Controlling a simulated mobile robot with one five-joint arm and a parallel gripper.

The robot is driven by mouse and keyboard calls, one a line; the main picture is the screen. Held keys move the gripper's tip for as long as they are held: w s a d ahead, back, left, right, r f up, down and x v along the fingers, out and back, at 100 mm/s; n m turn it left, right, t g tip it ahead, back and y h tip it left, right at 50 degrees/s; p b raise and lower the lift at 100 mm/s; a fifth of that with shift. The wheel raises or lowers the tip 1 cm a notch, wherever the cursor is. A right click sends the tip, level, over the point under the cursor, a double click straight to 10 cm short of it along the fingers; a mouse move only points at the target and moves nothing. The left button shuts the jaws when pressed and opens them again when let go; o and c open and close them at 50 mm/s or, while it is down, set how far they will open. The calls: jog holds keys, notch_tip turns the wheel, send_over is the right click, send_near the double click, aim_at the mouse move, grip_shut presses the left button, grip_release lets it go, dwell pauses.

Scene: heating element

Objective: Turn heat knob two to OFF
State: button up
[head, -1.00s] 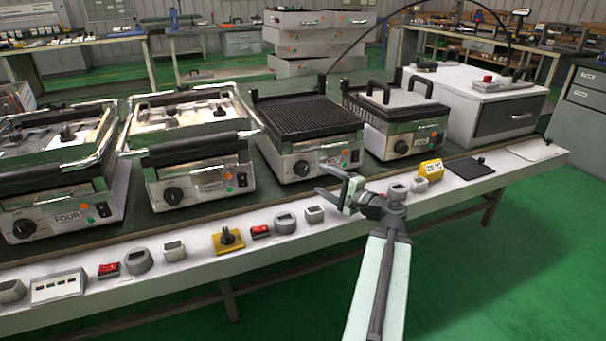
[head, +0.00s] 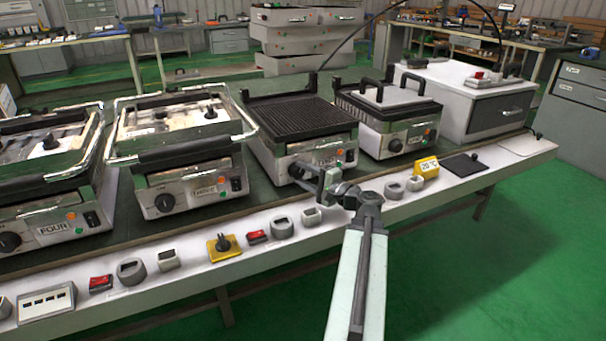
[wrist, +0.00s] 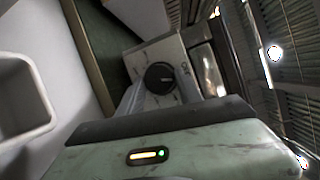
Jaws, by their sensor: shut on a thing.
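The heat knob (head: 296,170) is a round black dial on the front of the ridged black grill (head: 299,118), third from the left. The grill's label is partly hidden behind my gripper. My gripper (head: 304,173) reaches over the bench's front strip to this knob. In the wrist view the knob (wrist: 159,75) shows its dark face with a light mark, and the gripper's two fingers (wrist: 160,88) stand on either side of it. They are shut on the knob. The exact dial setting is too small to read.
Grills marked FOUR (head: 47,165) and THREE (head: 178,140) stand to the left, and a smaller grill (head: 390,112) to the right. The bench's white front strip (head: 200,270) carries several switches, sockets and a yellow-based rotary switch (head: 222,245). Green floor lies free in front.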

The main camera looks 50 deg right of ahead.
jog(key=shift+a+r+n+g+p, duration=0.1)
jog(key=shift+r+n+g+p, duration=0.2)
jog(key=shift+r+n+p, duration=0.35)
jog(key=shift+f+n+p, duration=0.15)
jog(key=shift+n+p, duration=0.4)
jog(key=shift+p, duration=0.05)
jog(key=shift+f+n+g+h, duration=0.15)
jog(key=shift+n+g+h, duration=0.15)
jog(key=shift+n+g, duration=0.1)
jog(key=shift+f, duration=0.2)
jog(key=o, duration=1.4)
jog(key=shift+c, duration=0.2)
